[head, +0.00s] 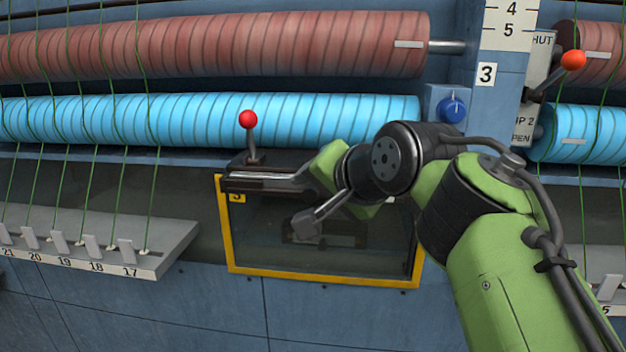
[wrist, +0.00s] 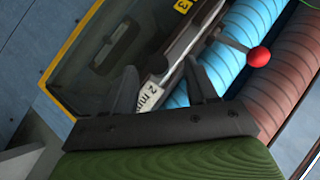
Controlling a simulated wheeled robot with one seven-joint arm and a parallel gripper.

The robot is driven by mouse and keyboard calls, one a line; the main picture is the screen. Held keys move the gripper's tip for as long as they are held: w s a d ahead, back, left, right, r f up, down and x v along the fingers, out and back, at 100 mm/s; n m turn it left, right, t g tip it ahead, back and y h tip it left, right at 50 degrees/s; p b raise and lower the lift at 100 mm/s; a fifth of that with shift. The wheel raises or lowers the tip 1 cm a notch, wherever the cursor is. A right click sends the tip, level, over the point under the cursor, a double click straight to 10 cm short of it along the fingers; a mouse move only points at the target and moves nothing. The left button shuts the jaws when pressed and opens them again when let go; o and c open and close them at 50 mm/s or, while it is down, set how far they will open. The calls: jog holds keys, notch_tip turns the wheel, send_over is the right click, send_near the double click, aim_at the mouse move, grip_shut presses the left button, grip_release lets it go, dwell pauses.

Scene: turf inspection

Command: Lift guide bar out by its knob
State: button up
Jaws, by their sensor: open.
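A red ball knob (head: 248,119) stands upright on a thin grey stem above a dark block at the window's upper left corner. The red knob also shows in the wrist view (wrist: 259,57). A metallic bar (head: 268,181) runs along the top of the yellow-framed window. I cannot tell whether the red knob belongs to this bar. A dark round piece (wrist: 131,62) shows near one finger in the wrist view. My gripper (head: 306,205) is in front of the window, right of and below the red knob. Its fingers (wrist: 160,76) are apart and hold nothing visible. My wrist hides the bar's right part.
The yellow window frame (head: 226,228) surrounds dark glass. Blue (head: 190,119) and reddish (head: 210,43) rollers lie above it. A numbered ledge (head: 180,248) with green threads juts out at left. A blue dial (head: 453,109) and an orange-knobbed lever (head: 573,60) are at right.

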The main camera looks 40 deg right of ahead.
jog(key=shift+w+d+f, duration=0.25)
jog(key=shift+w, duration=0.25)
jog(key=shift+s, duration=0.2)
jog(key=shift+c, duration=0.9)
grip_shut()
jog(key=shift+r, duration=0.15)
jog(key=shift+w+r, duration=0.1)
jog(key=shift+r, duration=0.2)
jog(key=s+a+r, duration=0.1)
jog(key=s+a, duration=0.1)
jog(key=s, duration=0.6)
jog(key=s+a+r+b, duration=0.1)
jog(key=s+a, duration=0.2)
jog(key=s, duration=0.6)
jog(key=shift+s+a+r, duration=0.2)
jog(key=shift+r, duration=0.15)
